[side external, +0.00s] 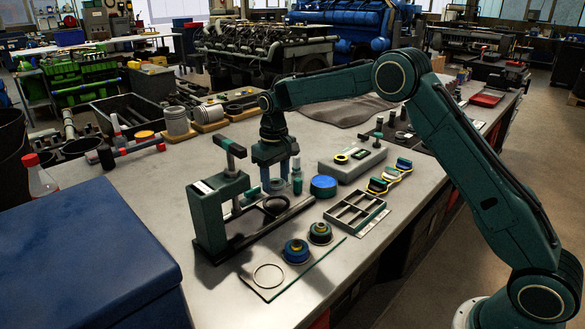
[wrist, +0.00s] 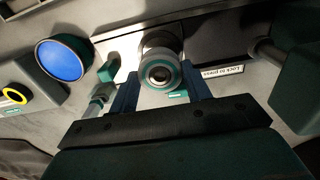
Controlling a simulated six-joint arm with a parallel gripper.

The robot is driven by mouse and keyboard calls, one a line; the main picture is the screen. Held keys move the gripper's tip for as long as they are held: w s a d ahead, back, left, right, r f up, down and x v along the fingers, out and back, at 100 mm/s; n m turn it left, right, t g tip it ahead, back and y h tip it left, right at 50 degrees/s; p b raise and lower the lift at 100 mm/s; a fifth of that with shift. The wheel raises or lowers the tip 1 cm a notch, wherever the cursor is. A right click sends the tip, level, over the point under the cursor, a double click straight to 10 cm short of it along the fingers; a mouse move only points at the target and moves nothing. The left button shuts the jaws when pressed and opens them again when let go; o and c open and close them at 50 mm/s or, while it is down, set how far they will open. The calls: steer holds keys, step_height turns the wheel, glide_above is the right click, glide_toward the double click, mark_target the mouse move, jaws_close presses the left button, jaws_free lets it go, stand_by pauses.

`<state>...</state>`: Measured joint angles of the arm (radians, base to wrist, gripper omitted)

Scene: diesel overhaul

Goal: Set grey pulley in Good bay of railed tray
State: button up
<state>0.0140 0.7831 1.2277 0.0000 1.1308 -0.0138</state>
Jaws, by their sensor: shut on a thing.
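In the wrist view my gripper (wrist: 162,88) is shut on a round grey part with a teal ring and dark centre, which I take as the grey pulley (wrist: 161,74). In the side view the pulley is small and partly hidden by the fingers, above the press base. The railed tray (side external: 357,211), a grey frame with several compartments, lies to the right of the press. I cannot read which bay is Good.
A blue-topped round part (side external: 323,186) stands behind the tray; it also shows in the wrist view (wrist: 62,60). Blue (side external: 296,250) and dark green (side external: 320,233) round parts stand in front of the tray. A grey box (side external: 350,163) is behind. A blue chest (side external: 85,255) stands front left.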

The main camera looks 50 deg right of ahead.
steer(key=shift+s+d+r, duration=0.2)
steer(key=shift+s+d, duration=0.1)
steer(key=shift+d, duration=0.1)
steer(key=s+d+r, duration=0.1)
steer(key=s+d, duration=0.4)
steer(key=s, duration=0.2)
steer(key=s+d+r, duration=0.2)
steer(key=s+d, duration=0.3)
steer(key=s, duration=0.3)
steer(key=shift+s, duration=0.15)
steer(key=shift+f, duration=0.2)
steer(key=shift+f, duration=3.05)
steer(key=shift+f, duration=1.05)
